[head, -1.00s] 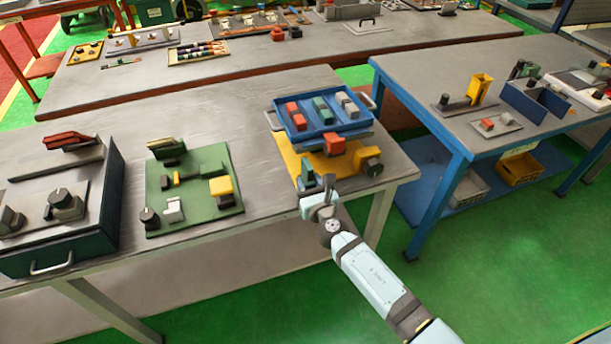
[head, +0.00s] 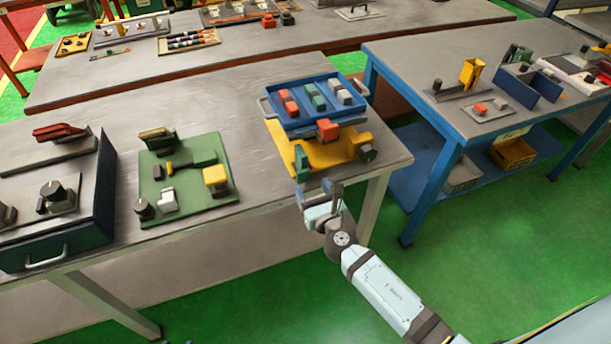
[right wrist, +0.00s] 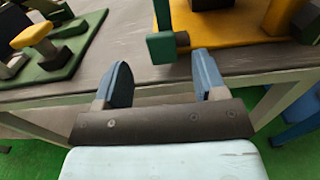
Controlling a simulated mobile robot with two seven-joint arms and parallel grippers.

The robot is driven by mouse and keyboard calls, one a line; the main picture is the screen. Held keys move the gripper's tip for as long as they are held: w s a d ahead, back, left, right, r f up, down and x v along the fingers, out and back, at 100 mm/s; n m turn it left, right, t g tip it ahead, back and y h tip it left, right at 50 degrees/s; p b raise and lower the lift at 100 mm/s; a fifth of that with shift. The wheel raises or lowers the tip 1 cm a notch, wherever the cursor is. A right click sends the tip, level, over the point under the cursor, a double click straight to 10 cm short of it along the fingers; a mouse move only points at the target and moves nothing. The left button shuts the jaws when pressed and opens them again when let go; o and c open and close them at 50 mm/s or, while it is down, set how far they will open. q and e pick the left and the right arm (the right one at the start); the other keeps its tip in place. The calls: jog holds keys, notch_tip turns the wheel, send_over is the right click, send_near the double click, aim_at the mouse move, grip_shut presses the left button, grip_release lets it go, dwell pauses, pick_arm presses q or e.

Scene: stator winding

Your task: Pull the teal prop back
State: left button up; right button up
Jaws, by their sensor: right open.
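The teal prop (head: 301,160) is a small upright block at the front left corner of a yellow fixture (head: 320,156) on the near table. It also shows in the right wrist view (right wrist: 161,48), with a dark peg beside it. My right gripper (head: 316,192) is open and empty at the table's front edge, just short of the prop and apart from it. In the right wrist view its two blue fingers (right wrist: 162,70) stand wide, with the prop ahead between them. My left gripper is not in view.
A blue tray (head: 293,124) with coloured blocks stands behind the fixture, and a red block (head: 327,129) sits on the fixture. A green board (head: 187,205) with a yellow block lies to the left. Bare tabletop separates the board and the fixture.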

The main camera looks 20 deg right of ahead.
jog(key=s, duration=0.6)
jog(key=shift+s+d+b, duration=0.15)
jog(key=shift+s+b, duration=0.2)
jog(key=shift+b, duration=0.05)
jog(key=s+f+m+g+y+p, duration=0.1)
jog(key=s+m+g+p, duration=0.2)
jog(key=s+m, duration=0.5)
jog(key=s+f+m+g+y+p, duration=0.1)
jog(key=s+m+g+p, duration=0.3)
jog(key=m, duration=2.1)
jog(key=s+f, duration=0.1)
jog(key=s, duration=0.4)
jog(key=shift+s+y, duration=0.2)
jog(key=shift+y, duration=0.1)
jog(key=shift+f, duration=0.1)
